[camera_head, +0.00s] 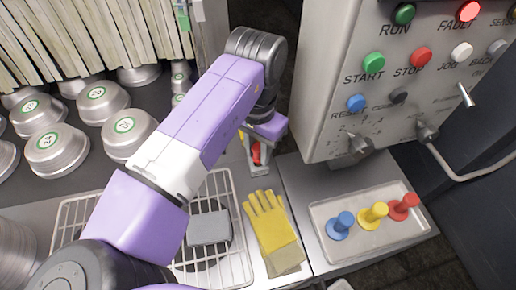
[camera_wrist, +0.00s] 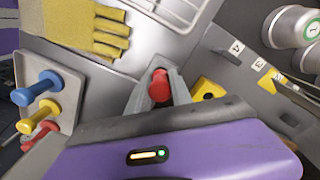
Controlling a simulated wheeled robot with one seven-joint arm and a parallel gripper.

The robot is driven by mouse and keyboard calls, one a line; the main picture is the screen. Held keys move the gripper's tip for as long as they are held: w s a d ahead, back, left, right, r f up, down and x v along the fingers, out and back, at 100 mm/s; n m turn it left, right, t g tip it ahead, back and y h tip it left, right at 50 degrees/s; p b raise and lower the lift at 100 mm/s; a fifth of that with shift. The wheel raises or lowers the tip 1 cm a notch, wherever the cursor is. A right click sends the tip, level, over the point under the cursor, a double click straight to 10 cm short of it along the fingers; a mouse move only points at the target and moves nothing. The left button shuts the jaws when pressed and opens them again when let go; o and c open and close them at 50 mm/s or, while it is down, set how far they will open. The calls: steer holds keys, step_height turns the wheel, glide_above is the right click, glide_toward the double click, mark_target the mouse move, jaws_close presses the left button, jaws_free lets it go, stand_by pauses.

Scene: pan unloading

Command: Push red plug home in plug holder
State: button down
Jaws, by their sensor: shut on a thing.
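My gripper (camera_wrist: 160,78) is shut on a red round-ended thing (camera_wrist: 160,87), which shows between its grey fingers in the wrist view. In the head view this red thing (camera_head: 257,153) shows just under my purple wrist, beyond the yellow glove. Its lower part is hidden, so I cannot tell whether it is seated in anything. I cannot clearly make out a plug holder at the fingers.
A yellow glove (camera_head: 269,222) lies near the gripper, beside a wire rack (camera_head: 247,268) with a grey block (camera_head: 208,228). A control panel (camera_head: 330,120) rises at the right. Metal pans (camera_head: 57,150) stand at the left. A yellow piece (camera_wrist: 207,88) is beside the fingers.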

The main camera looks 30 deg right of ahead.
steer(key=shift+f+b, duration=0.4)
steer(key=shift+f, duration=0.45)
stand_by(0.6)
steer(key=c, duration=1.1)
jaws_free()
steer(key=shift+r, duration=3.9)
